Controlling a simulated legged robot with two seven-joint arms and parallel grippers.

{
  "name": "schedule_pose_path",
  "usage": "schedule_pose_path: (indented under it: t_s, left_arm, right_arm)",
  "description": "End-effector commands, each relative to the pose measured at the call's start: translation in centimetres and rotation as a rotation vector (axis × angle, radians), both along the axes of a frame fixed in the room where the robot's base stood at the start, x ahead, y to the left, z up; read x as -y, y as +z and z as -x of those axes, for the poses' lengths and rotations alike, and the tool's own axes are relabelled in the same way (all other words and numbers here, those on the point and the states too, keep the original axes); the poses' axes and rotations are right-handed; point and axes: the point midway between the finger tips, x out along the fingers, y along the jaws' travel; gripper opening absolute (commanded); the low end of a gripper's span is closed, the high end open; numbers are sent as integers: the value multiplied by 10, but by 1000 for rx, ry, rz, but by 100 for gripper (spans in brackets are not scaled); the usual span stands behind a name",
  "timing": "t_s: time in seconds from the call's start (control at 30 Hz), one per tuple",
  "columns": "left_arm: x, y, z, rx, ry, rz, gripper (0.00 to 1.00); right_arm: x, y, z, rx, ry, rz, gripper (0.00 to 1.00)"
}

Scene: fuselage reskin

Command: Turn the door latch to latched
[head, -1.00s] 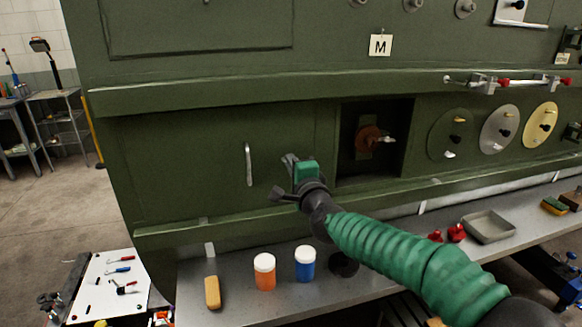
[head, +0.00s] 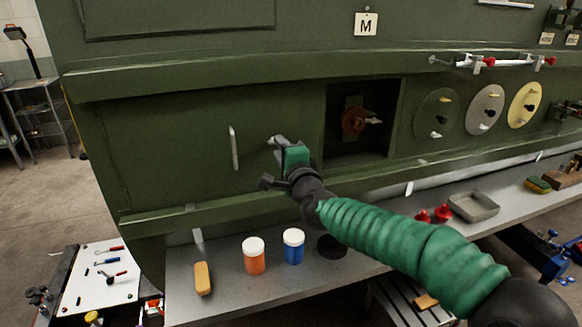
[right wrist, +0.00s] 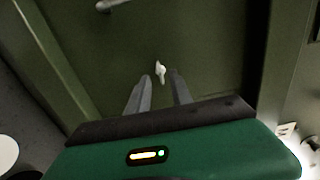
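The green door (head: 170,150) is flush in the fuselage side and carries a pale upright handle (head: 234,148). In the right wrist view the latch (right wrist: 160,71) is a small, pale lever standing roughly upright on the green door face. My right gripper (head: 277,142) is in front of the door, right of the handle. Its two grey fingers (right wrist: 160,84) are apart, with the latch showing between and just beyond their tips. I cannot tell whether they touch it. In the head view the latch is hidden by my gripper. My left gripper is not in view.
Right of the door is an open recess (head: 385,145) with a reddish valve (head: 353,121). The grey shelf (head: 225,292) below holds an orange jar (head: 254,258), a blue jar (head: 293,248) and a grey tray (head: 473,207). A ledge (head: 150,224) runs below the door.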

Motion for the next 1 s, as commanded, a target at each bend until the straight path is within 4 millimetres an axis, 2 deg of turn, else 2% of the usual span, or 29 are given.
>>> schedule_pose_path:
  t_s: [0.03,0.23,0.37,0.4,0.53,0.6,0.7,1.0]
  left_arm:
    - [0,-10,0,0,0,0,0]
    - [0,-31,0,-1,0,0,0]
    - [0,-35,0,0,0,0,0]
    - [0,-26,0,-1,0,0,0]
    - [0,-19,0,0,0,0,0]
    - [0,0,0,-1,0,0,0]
    - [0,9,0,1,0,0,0]
    - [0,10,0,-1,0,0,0]
  right_arm:
    - [4,-5,11,3,-2,7,26]
    - [21,-7,67,2,-8,12,26]
    - [28,-7,92,0,-8,13,26]
    - [30,2,99,4,-9,11,26]
    - [35,-2,117,-3,-7,14,26]
    - [37,7,126,1,-9,16,26]
    - [38,4,136,2,-7,12,26]
    - [39,-4,143,-4,0,2,26]
